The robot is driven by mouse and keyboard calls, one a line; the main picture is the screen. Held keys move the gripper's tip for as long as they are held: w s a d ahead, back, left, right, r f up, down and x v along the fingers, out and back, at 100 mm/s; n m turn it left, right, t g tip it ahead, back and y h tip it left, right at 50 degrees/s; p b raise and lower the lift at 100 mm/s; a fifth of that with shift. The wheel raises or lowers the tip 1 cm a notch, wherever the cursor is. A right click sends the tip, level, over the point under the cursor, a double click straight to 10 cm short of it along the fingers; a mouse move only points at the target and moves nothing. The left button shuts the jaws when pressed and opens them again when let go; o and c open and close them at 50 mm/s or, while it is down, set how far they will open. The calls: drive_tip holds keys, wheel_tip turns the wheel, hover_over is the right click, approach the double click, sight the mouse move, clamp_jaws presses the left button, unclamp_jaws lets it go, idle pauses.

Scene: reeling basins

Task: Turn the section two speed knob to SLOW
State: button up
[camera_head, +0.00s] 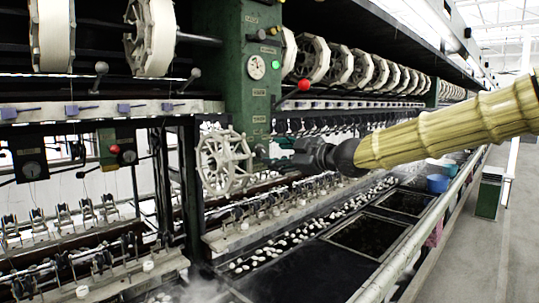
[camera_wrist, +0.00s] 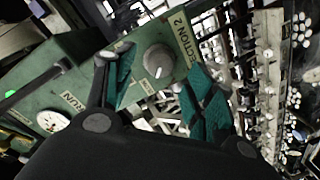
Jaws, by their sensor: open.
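The section two speed knob (camera_wrist: 158,60) is a round grey knob with a pale pointer mark. It sits on a green panel beside a "SECTION 2" label (camera_wrist: 186,38). My gripper (camera_wrist: 163,78) is open in the wrist view, with one teal finger on each side of the knob and a visible gap to it. No contact shows. I cannot read a SLOW mark.
A white dial (camera_wrist: 52,121) and a "RUN" label are on the same panel. In the head view, the spoked wheel (camera_head: 224,162) is close left of my gripper and a red ball lever (camera_head: 304,85) is above it.

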drive_tip(key=v, duration=0.8)
